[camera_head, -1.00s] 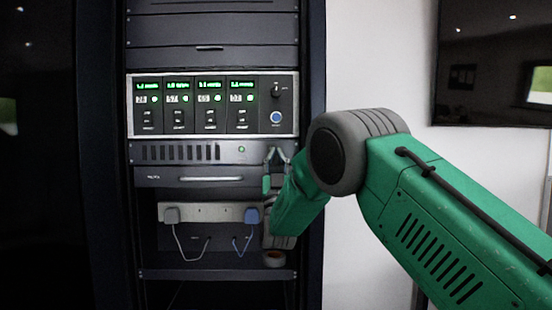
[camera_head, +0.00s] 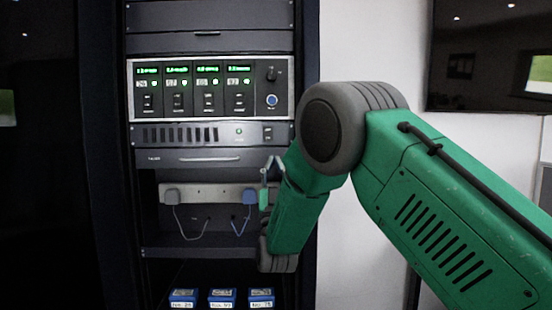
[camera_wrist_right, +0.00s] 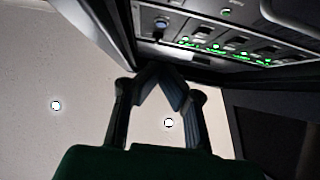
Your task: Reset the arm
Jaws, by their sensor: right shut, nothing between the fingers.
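My right arm is green with grey joints and comes in from the right in the head view. Its gripper (camera_head: 271,163) points up in front of the rack's right side, below the calibration unit (camera_head: 282,84). The fingers are shut with nothing between them. In the right wrist view the two fingers (camera_wrist_right: 158,76) lean together at their tips, and the unit with green displays (camera_wrist_right: 215,45) shows beyond them. My left gripper is in neither view.
The dark rack (camera_head: 307,200) stands close behind my right arm. A power strip (camera_head: 208,194) with a grey plug (camera_head: 171,196) and a blue plug (camera_head: 248,197) is left of the gripper. Several blue boxes (camera_head: 222,298) sit low down. A wall screen (camera_head: 490,60) hangs at right.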

